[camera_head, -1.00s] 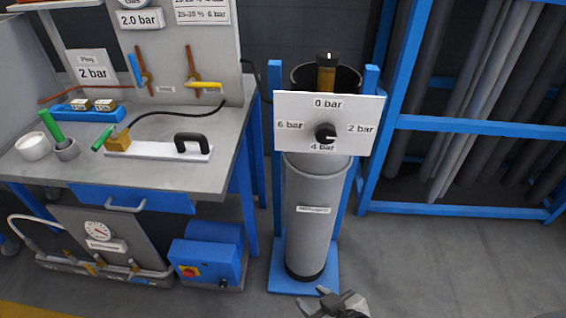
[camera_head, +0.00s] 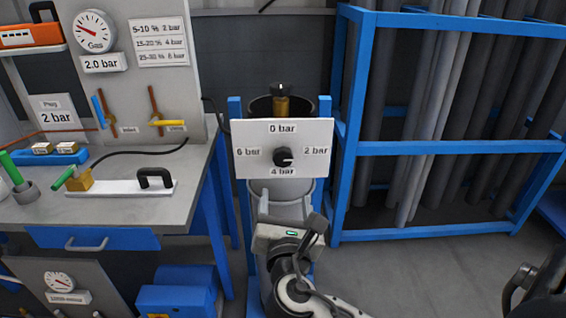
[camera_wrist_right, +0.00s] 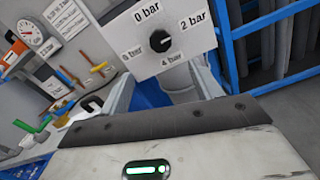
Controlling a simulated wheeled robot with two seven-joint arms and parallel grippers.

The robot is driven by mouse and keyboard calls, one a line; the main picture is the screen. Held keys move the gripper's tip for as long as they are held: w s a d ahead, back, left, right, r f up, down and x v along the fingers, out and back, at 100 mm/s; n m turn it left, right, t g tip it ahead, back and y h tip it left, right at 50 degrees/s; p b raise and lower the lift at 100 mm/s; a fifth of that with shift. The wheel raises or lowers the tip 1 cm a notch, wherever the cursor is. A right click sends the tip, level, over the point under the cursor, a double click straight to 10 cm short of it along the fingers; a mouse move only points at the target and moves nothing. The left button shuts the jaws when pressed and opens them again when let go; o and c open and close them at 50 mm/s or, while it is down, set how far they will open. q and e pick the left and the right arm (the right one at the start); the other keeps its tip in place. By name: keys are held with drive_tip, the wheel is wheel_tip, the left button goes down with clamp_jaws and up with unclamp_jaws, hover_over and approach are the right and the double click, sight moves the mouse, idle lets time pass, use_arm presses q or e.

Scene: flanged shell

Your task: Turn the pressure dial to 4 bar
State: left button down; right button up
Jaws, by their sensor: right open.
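The pressure dial (camera_head: 283,157) is a black round knob on a white panel (camera_head: 250,132) marked 0, 2, 4 and 6 bar. Its light mark points right, roughly towards 2 bar. The dial also shows in the right wrist view (camera_wrist_right: 158,43). My right gripper (camera_head: 284,207) is below the panel, in front of the grey cylinder. In the right wrist view its two fingers (camera_wrist_right: 160,85) are apart with nothing between them, and the dial is beyond them, untouched.
A blue frame holds the panel and grey cylinder (camera_head: 292,192). A workbench (camera_head: 120,208) with a gauge board (camera_head: 165,82) stands at the left. A blue rack (camera_head: 430,148) of grey pipes stands at the right. Open floor lies in front of the rack.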

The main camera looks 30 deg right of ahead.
sight(283, 160)
drive_tip(key=p+x, duration=0.1)
drive_tip(key=x, duration=1.3)
drive_tip(key=shift+w, duration=0.3)
drive_tip(key=c, duration=1)
